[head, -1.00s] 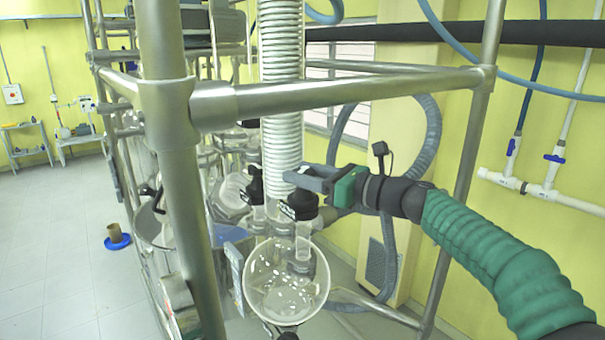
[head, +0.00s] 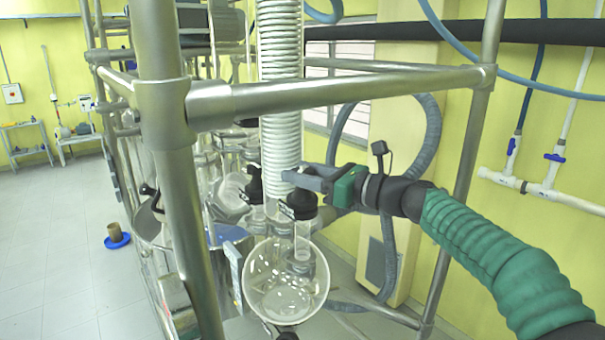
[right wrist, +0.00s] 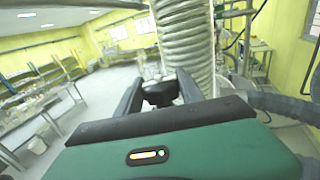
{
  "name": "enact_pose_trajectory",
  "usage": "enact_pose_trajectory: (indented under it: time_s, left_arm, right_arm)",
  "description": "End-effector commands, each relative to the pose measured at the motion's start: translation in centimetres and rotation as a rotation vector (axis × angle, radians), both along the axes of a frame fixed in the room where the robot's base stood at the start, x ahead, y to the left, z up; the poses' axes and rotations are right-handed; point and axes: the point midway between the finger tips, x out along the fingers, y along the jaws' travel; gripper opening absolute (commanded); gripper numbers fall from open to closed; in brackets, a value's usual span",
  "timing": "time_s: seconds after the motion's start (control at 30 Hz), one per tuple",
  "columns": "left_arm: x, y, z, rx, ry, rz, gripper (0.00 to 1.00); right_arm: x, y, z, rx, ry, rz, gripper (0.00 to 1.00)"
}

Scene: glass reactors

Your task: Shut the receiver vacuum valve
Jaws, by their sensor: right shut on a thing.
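A round glass receiver flask (head: 285,283) hangs below the coil condenser (head: 280,90) inside the steel frame. Two black valve knobs sit on the glass necks above it: a left one (head: 254,184) and a right one (head: 301,203). My right gripper (head: 290,180) reaches in from the right at the right knob, its fingers shut on that black knob. In the right wrist view the dark knob (right wrist: 158,94) shows between the two fingers (right wrist: 155,88), in front of the coil. The far side of the knob is hidden. My left gripper is out of view.
A steel crossbar (head: 340,95) runs above my right arm, and a thick upright (head: 175,170) stands at the left. A grey hose (head: 430,150) loops behind the arm. White wall pipes (head: 545,190) are at the right. Open floor lies at the left.

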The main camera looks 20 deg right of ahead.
Motion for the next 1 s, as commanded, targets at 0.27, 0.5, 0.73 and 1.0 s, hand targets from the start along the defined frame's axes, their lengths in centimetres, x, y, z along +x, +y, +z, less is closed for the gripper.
enact_pose_trajectory:
  time_s: [0.27,0.5,0.73,1.0]
  left_arm:
    - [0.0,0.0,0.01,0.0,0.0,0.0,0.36]
    - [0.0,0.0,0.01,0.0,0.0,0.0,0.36]
    - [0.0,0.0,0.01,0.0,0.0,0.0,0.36]
    - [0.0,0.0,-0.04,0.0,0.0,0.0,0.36]
  right_arm:
    - [0.05,-0.12,0.07,0.0,-0.001,-0.003,0.04]
    - [0.04,-0.12,0.07,0.0,-0.001,-0.004,0.04]
    - [0.01,-0.09,0.06,0.0,-0.001,-0.003,0.67]
    - [-0.14,-0.12,0.07,0.0,-0.001,-0.002,0.67]
